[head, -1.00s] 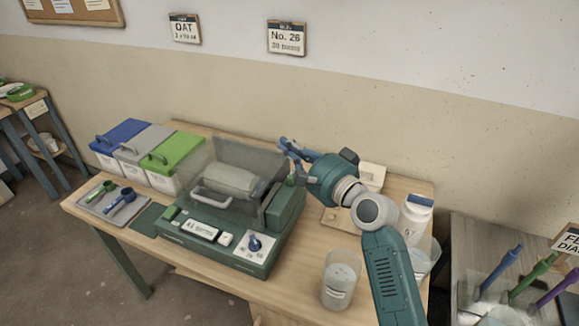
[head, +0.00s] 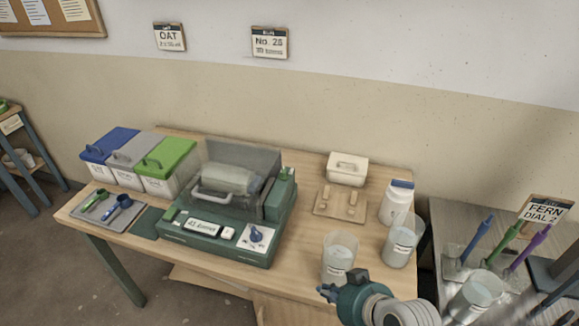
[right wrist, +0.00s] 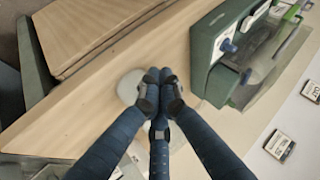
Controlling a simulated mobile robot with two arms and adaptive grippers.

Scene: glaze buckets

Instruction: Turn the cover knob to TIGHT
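The green machine (head: 215,250) stands on the wooden table, with a pale cylinder (head: 229,178) inside under a see-through grey cover (head: 245,156). The blue knob (head: 256,236) sits on a white panel at the machine's front right corner. Its marks are too small to read. In the right wrist view the knob (right wrist: 229,46) is at the upper right, apart from my fingers. My right gripper (head: 328,291) is near the table's front edge, to the right of and in front of the machine. In the right wrist view its fingertips (right wrist: 157,78) are together and hold nothing visible. My left gripper is not in view.
Two clear beakers (head: 338,257) (head: 402,240) and a white bottle (head: 397,203) stand right of the machine. A wooden board (head: 341,202) and a white box (head: 346,169) lie behind. Lidded bins (head: 168,166) and a scoop tray (head: 106,209) are at left.

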